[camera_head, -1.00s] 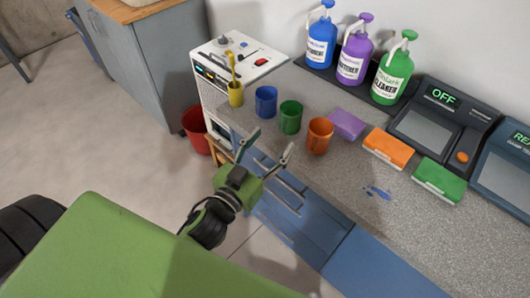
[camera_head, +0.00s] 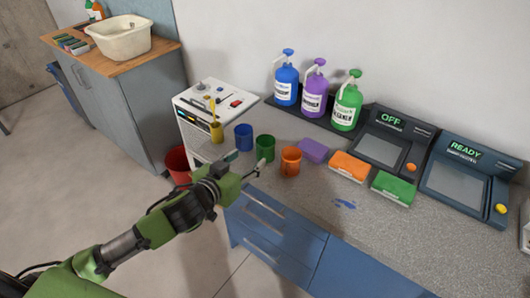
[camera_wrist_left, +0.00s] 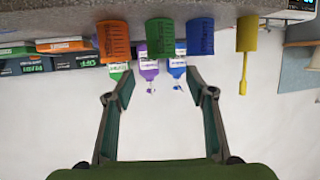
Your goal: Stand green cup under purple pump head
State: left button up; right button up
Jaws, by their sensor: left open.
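The green cup (camera_head: 265,148) stands upright on the counter between a blue cup (camera_head: 243,137) and an orange cup (camera_head: 290,160). The purple bottle with its purple pump head (camera_head: 319,62) stands behind the cups, between the blue and green bottles. My left gripper (camera_head: 246,162) is open and empty, just in front of the green cup at the counter's front edge. In the left wrist view, which is upside down, the green cup (camera_wrist_left: 161,38) lies ahead between the open fingers (camera_wrist_left: 160,82), apart from them. My right gripper is not in view.
A blue spill (camera_head: 345,204) marks the counter. A yellow cup (camera_head: 216,131) stands at the left.

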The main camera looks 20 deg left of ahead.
pick_arm(q)
send_near(269, 140)
jog(key=shift+w+d+f+p, duration=0.2)
jog(key=shift+w+f+p, duration=0.15)
jog(key=shift+p, duration=0.1)
jog(key=shift+w, duration=0.3)
jog(key=shift+w+d+f, duration=0.1)
jog(key=shift+w, duration=0.2)
jog(key=x, duration=0.2)
jog(key=p+x, duration=0.1)
jog(key=x, duration=0.1)
jog(key=shift+w+r, duration=0.1)
jog(key=shift+r, duration=0.1)
jog(key=shift+w+f, duration=0.25)
jog(key=shift+w, duration=0.15)
jog(key=c, duration=1)
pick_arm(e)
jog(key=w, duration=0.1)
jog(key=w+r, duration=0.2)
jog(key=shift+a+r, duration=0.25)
pick_arm(q)
jog(key=shift+r, duration=0.2)
